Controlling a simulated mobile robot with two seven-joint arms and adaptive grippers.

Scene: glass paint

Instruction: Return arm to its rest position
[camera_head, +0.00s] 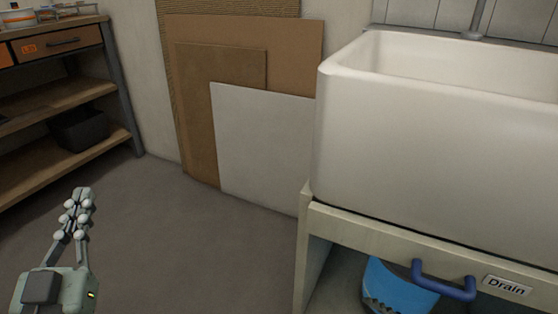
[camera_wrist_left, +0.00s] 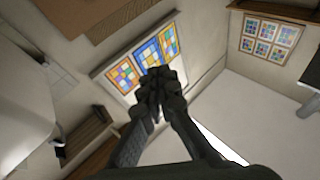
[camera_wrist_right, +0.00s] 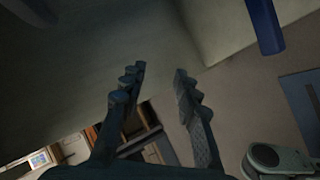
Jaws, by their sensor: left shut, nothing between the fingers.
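My left gripper (camera_head: 80,207) stands at the lower left of the head view, pointing up over the bare floor. Its fingers are closed together with nothing between them. It also shows in the left wrist view (camera_wrist_left: 157,77), fingertips touching. My right gripper (camera_wrist_right: 158,75) shows only in the right wrist view. Its two fingers are apart and nothing is between them. A pale surface lies beyond the right fingertips, and the distance to it is hard to tell. The right arm is outside the head view.
A white sink (camera_head: 430,140) stands at the right on a cabinet with a blue handle (camera_head: 443,282) marked Drain; a blue bucket (camera_head: 390,290) is below. Boards (camera_head: 262,140) lean on the wall. A wooden shelf (camera_head: 60,95) stands at left. The floor (camera_head: 190,250) between is clear.

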